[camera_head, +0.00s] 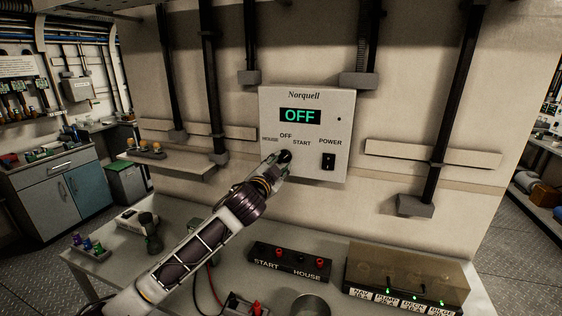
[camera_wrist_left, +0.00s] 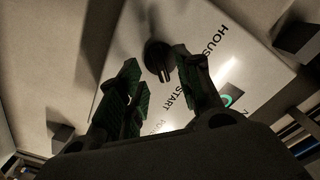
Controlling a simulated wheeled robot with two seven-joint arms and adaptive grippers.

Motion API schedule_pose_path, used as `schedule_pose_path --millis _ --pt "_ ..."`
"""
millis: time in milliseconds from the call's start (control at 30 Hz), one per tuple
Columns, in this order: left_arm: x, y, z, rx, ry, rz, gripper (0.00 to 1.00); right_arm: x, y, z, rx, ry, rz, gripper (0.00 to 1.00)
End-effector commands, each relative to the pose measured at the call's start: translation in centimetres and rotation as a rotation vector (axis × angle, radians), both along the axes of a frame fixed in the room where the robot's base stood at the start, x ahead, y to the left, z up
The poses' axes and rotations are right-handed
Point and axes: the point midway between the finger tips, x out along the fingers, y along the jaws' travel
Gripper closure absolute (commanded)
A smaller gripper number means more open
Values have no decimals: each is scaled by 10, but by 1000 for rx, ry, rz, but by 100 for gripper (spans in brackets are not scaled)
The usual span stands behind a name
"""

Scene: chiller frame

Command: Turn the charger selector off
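The white Norquell charger panel (camera_head: 313,177) is mounted on the wall, and its display (camera_head: 300,116) reads OFF in green. The black selector knob (camera_head: 285,156) sits below the OFF label, between HOUSE and START. My left gripper (camera_head: 276,167) is at the knob and partly covers it. In the left wrist view, the fingers of the left gripper (camera_wrist_left: 156,62) are spread, with the selector knob (camera_wrist_left: 155,51) between or just beyond their tips. The right finger is close to the knob; I cannot tell if it touches. The knob's exact pointing is unclear. My right gripper is out of view.
A black POWER switch (camera_head: 328,161) is to the right of the selector on the same panel. Below, the bench holds a START/HOUSE terminal block (camera_head: 290,262), a clear-covered box (camera_head: 408,275) with green lights, and a metal cup (camera_head: 310,305). Dark vertical conduits run along the wall.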

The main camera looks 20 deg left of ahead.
Motion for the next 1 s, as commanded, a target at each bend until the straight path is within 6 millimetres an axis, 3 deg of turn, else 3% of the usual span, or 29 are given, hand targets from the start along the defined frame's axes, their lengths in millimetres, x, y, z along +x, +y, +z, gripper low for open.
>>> schedule_pose_path --millis 400,800,1000 --pt "29 -1 0 0 0 0 65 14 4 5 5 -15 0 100" --pt "31 -1 0 0 0 0 65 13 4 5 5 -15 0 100" --pt "31 -1 0 1 0 0 90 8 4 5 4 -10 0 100"
